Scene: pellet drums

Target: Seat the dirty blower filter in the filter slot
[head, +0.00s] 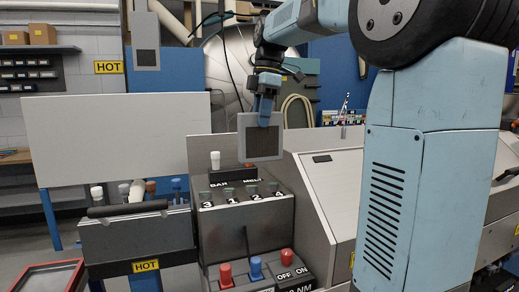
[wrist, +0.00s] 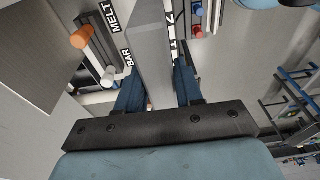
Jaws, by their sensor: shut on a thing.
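The blower filter (head: 260,143), a grey square frame with a dark mesh centre, hangs upright from my gripper (head: 264,112) in the head view. My gripper is shut on its top edge and holds it in the air above the grey control box. In the wrist view the filter (wrist: 152,45) is a grey slab, seen edge-on, between my two blue fingers (wrist: 158,92). A similar grey plate with a dark square (head: 146,42) is up at the back left, against a blue panel. I cannot tell which part is the filter slot.
Below the filter stands the control box (head: 246,222) with numbered switches, a white-knobbed lever (head: 215,160) and red and blue buttons. A sloped grey housing (head: 332,180) is to its right. A large white board (head: 115,138) and a hot tool holder (head: 138,245) are to the left.

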